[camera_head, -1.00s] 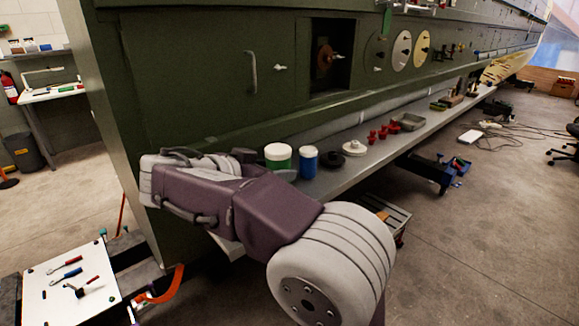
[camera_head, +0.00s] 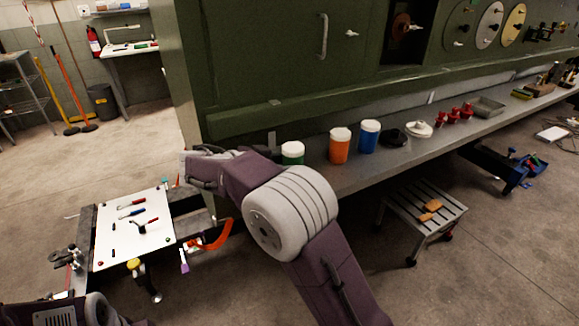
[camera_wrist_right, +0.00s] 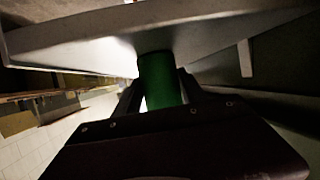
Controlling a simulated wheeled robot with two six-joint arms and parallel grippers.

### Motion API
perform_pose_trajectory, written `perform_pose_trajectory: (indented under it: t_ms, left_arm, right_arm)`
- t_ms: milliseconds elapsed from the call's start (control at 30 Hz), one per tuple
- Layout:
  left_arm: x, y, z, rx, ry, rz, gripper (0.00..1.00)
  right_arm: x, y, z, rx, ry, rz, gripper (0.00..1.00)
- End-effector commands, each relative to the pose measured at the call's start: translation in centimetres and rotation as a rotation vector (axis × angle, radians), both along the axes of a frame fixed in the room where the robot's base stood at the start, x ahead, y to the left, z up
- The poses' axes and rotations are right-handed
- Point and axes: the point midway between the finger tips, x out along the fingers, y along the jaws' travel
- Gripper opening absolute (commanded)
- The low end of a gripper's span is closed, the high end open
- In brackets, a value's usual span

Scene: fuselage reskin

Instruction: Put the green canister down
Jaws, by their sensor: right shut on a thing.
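The green canister (camera_head: 292,153) with a white lid shows in the head view above my right arm, near the left part of the long grey shelf (camera_head: 345,181). Its lower part is hidden behind my arm. In the right wrist view the green canister (camera_wrist_right: 160,82) is between the two fingers of my right gripper (camera_wrist_right: 160,98), which is shut on it. One end of it meets a pale surface there; I cannot tell whether it touches.
An orange canister (camera_head: 340,146) and a blue canister (camera_head: 369,136) stand on the shelf to the right, followed by a dark disc (camera_head: 395,138) and red pieces (camera_head: 453,115). The green panel wall (camera_head: 260,70) rises behind. A step stool (camera_head: 425,212) stands below.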

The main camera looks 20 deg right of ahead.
Motion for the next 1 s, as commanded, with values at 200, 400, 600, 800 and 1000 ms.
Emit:
perform_pose_trajectory:
  t_ms: [200, 400, 600, 800, 1000]
  left_arm:
    - [0.0, 0.0, 0.0, 0.000, 0.000, 0.000, 0.36]
    - [0.0, 0.0, 0.0, 0.000, 0.000, 0.000, 0.36]
    - [0.0, 0.0, 0.0, 0.000, 0.000, 0.000, 0.36]
    - [0.0, 0.0, 0.5, 0.000, 0.000, 0.000, 0.36]
    - [0.0, 0.0, 1.5, 0.000, 0.000, 0.000, 0.36]
  right_arm:
    - [0.0, 0.0, 0.0, 0.001, -0.003, 0.000, 0.02]
    - [0.0, 0.0, 0.0, 0.002, -0.002, 0.000, 0.70]
    - [0.0, 0.0, 0.0, 0.001, -0.002, 0.000, 0.70]
    - [-0.5, 2.4, 1.2, 0.002, -0.004, 0.005, 0.70]
    - [-1.7, 7.1, 3.3, 0.002, -0.004, 0.006, 0.70]
